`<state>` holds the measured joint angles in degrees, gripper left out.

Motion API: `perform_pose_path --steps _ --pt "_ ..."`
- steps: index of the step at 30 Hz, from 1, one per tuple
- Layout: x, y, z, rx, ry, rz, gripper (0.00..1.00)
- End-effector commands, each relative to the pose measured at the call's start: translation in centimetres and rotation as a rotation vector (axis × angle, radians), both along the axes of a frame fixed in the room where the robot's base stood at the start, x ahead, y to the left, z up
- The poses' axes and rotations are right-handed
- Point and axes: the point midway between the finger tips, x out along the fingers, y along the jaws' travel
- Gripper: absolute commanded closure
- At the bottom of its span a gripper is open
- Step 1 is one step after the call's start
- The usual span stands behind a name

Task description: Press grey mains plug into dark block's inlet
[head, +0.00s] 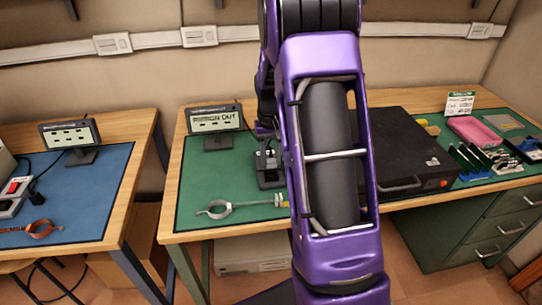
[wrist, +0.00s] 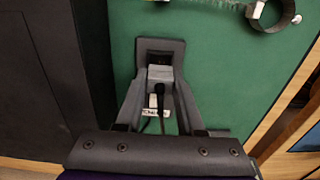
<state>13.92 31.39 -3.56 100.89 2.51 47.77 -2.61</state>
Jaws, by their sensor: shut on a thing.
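The dark block (wrist: 160,44) stands on the green mat in the wrist view, just beyond my fingertips. My gripper (wrist: 160,73) is shut on the grey mains plug (wrist: 160,74), with one finger on each side. The plug's far end is at or very close to the block's near face; I cannot tell whether its pins are in the inlet. A dark cable trails from the plug back towards my palm, past a small white label (wrist: 150,112). In the head view the dark block (head: 269,178) shows left of my purple arm, which hides part of the scene.
A large black case (head: 410,150) lies right of the block. A small display (head: 215,122) stands behind left.

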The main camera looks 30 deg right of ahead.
Motion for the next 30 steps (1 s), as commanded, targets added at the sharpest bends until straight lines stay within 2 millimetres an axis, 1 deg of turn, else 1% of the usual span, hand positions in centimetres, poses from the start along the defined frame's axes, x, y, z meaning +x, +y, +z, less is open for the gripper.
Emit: perform_pose_path --steps 1,3,14,24,30 --pt "0.0 0.0 -0.7 0.0 0.0 0.0 0.94" --pt "0.0 0.0 -0.9 0.0 0.0 0.0 0.94" --pt "0.0 0.0 -0.9 0.0 0.0 0.0 0.94" --pt "0.0 0.0 -1.8 0.0 0.0 0.0 0.94" --pt "0.0 0.0 -1.9 0.0 0.0 0.0 0.94"
